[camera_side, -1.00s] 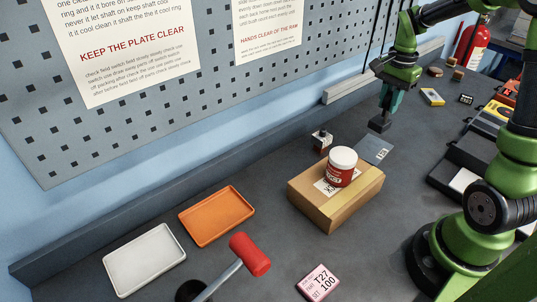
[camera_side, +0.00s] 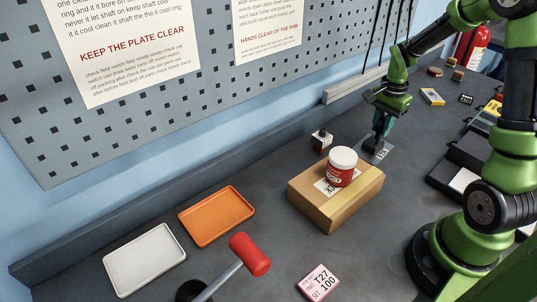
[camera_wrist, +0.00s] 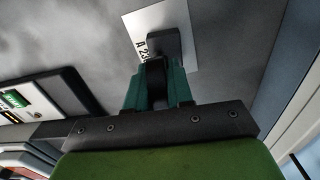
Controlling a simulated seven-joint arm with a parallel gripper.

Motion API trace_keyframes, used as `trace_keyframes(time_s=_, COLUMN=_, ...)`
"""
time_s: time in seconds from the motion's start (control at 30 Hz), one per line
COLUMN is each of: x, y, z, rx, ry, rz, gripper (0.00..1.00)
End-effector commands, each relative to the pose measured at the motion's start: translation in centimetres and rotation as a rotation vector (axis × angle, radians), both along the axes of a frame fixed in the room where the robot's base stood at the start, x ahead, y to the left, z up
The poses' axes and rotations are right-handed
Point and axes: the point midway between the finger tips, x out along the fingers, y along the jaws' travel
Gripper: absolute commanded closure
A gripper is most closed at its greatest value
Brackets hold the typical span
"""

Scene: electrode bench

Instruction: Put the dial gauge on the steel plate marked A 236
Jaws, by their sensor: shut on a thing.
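The steel plate (camera_side: 384,156) is a thin grey sheet lying on the bench behind the cardboard box. In the wrist view its pale surface (camera_wrist: 196,22) carries the mark A 236. My gripper (camera_side: 379,136) is over the plate and points down. It is shut on the dial gauge (camera_wrist: 164,42), a dark, blocky thing between the green fingers in the wrist view. The gauge overlaps the plate in that view. Its dial face is hidden, and I cannot tell whether it touches the plate. In the side view the gauge is mostly lost against the dark fingers.
A cardboard box (camera_side: 345,205) with a red-and-white jar (camera_side: 342,167) on it stands in front of the plate. A small dark block (camera_side: 321,141) is left of the plate. Orange (camera_side: 216,217) and white (camera_side: 145,260) trays and a red mallet (camera_side: 250,254) lie nearer.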

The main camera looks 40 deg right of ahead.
Motion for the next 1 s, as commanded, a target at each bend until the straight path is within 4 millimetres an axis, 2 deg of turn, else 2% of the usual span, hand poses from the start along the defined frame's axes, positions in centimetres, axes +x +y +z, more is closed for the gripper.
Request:
trace_keyframes(time_s=0.03, x=0.0, y=0.0, z=-0.1, rx=0.000, ry=0.001, rz=0.000, gripper=0.75)
trace_keyframes(time_s=0.2, x=0.0, y=0.0, z=-0.1, rx=0.001, ry=0.001, rz=0.000, gripper=0.53)
trace_keyframes(time_s=0.47, x=0.0, y=0.0, z=0.0, rx=0.000, ry=0.001, rz=0.000, gripper=0.53)
trace_keyframes(time_s=0.57, x=0.0, y=0.0, z=0.6, rx=0.000, ry=0.000, rz=0.000, gripper=0.53)
trace_keyframes(time_s=0.67, x=0.1, y=-0.1, z=2.2, rx=-0.004, ry=-0.003, rz=0.001, gripper=0.53)
trace_keyframes(time_s=1.0, x=0.1, y=0.0, z=9.3, rx=-0.002, ry=-0.004, rz=0.000, gripper=0.53)
